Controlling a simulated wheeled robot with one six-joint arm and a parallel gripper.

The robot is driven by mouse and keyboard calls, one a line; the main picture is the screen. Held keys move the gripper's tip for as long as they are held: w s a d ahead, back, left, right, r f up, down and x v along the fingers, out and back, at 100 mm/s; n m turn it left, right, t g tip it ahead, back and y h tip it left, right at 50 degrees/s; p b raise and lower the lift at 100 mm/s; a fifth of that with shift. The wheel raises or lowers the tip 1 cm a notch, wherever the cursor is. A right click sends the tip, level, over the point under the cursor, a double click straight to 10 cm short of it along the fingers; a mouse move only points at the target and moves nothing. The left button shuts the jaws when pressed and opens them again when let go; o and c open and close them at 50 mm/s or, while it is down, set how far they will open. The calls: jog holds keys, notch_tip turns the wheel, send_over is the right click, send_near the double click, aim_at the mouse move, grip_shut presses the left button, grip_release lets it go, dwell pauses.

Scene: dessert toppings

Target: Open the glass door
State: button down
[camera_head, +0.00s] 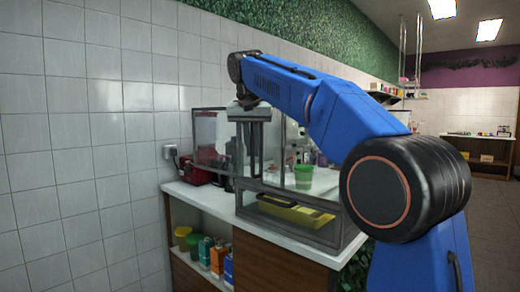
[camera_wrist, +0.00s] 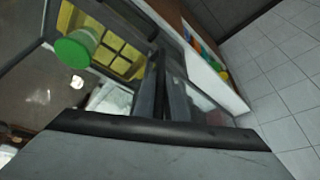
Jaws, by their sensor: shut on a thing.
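The glass display case (camera_head: 290,212) stands on the counter, with grey-framed glass panels. My gripper (camera_head: 254,168) is at the case's front left, pointing down, shut on what looks like the glass door's upright edge or handle. The exact contact is hidden. The glass door (camera_head: 270,150) seems to be the pane beside my fingers; how far it stands open I cannot tell. In the wrist view my fingers (camera_wrist: 167,88) run up the middle beside a frame bar.
A green cup (camera_head: 303,176) stands in the case above a yellow tray (camera_head: 296,212). A red appliance (camera_head: 196,171) stands left of my gripper on the white counter (camera_head: 195,194). Bottles and boxes (camera_head: 206,252) fill the shelf below. A tiled wall (camera_head: 80,150) bounds the left.

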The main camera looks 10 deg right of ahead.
jog(key=shift+w+a, duration=0.15)
jog(key=shift+w, duration=0.05)
jog(key=c, duration=1.8)
grip_release()
